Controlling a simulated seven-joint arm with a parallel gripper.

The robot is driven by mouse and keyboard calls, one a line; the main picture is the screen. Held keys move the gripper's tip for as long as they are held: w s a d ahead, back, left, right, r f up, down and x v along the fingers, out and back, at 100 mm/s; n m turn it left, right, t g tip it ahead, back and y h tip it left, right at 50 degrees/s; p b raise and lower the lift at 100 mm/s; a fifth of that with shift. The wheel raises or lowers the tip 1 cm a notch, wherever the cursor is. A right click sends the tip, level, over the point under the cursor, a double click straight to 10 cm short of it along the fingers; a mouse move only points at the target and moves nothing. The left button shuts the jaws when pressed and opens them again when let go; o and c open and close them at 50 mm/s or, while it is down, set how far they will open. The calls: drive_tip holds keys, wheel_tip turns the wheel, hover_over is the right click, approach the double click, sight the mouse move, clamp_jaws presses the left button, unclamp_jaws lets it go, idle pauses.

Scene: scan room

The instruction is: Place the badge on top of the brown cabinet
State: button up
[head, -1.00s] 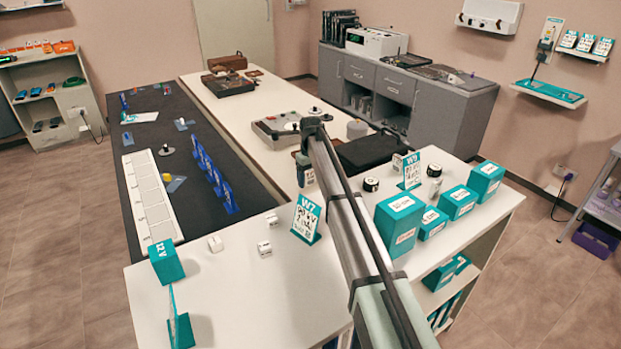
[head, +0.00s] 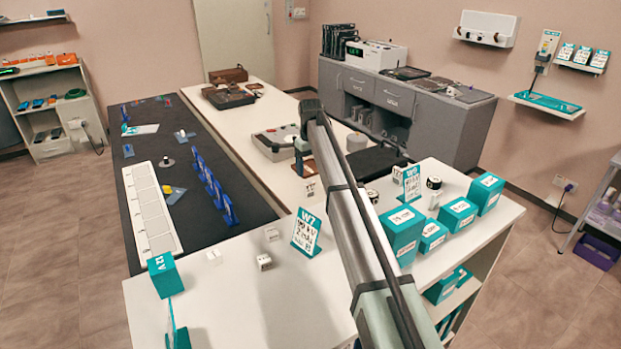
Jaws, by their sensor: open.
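My gripper (head: 301,148) hangs below the far end of my arm, over the white table. It is small and partly hidden by the arm; it looks open, and no held object can be made out. Just under it is a small brown object (head: 302,166), too hidden to name. A brown box-like case (head: 228,75) stands at the far end of the white table, well beyond my gripper. It may be the brown cabinet, but I cannot tell. I cannot pick out the badge with certainty.
A grey device (head: 274,143) and a dark flat case (head: 376,160) flank the gripper area. A W7 sign (head: 307,232), a W9 sign (head: 411,183) and several teal boxes (head: 403,228) stand nearer. A grey cabinet (head: 432,110) lines the back wall.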

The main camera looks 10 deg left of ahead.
drive_tip(key=shift+r, duration=1.05)
idle(0.5)
